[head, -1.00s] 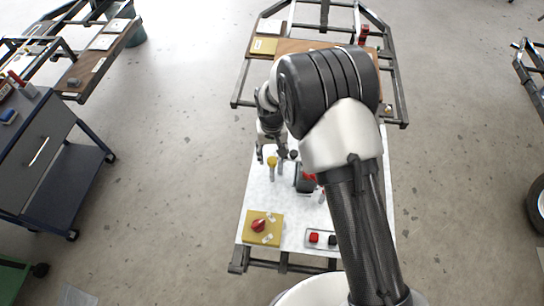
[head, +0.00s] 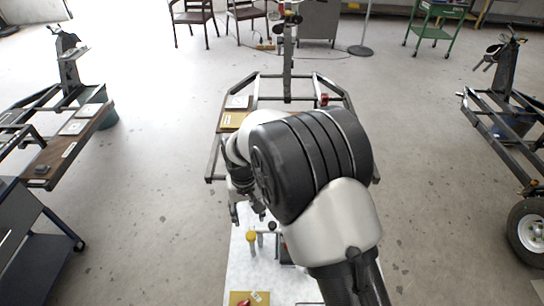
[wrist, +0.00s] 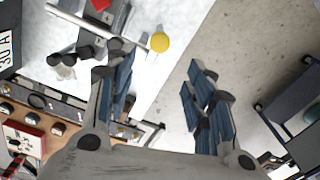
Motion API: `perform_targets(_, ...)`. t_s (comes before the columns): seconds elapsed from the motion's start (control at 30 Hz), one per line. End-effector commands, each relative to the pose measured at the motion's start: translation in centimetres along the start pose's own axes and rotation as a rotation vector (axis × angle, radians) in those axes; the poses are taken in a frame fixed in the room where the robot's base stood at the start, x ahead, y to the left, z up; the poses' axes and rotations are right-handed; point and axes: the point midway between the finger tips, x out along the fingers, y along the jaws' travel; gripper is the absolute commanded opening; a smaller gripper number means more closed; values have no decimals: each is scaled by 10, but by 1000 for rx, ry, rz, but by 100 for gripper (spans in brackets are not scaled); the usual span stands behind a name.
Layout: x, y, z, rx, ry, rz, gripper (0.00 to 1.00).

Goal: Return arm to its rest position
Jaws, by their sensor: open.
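My gripper (wrist: 160,100) shows in the wrist view with its two blue-padded fingers spread apart and nothing between them. In the head view my gripper (head: 247,208) hangs over the left edge of the white table (head: 240,270), partly hidden behind my arm. A yellow-topped post (head: 251,237) stands on the table just below the gripper in the head view. Its round yellow top also shows in the wrist view (wrist: 160,42), beyond the fingertips and apart from them.
A yellow pad (head: 238,298) lies at the table's near end. A dark cart (head: 30,245) stands at left, and another wheeled frame (head: 500,130) at right. Open floor (head: 160,170) lies between.

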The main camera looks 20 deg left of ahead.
Motion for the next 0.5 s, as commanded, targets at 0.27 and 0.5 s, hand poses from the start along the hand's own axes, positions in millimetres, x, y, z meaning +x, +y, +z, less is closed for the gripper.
perform_targets(0.27, -28, 20, 2, 28, 22, -3, 49)
perform_targets(0.5, -134, 101, 45, 146, 110, -6, 49)
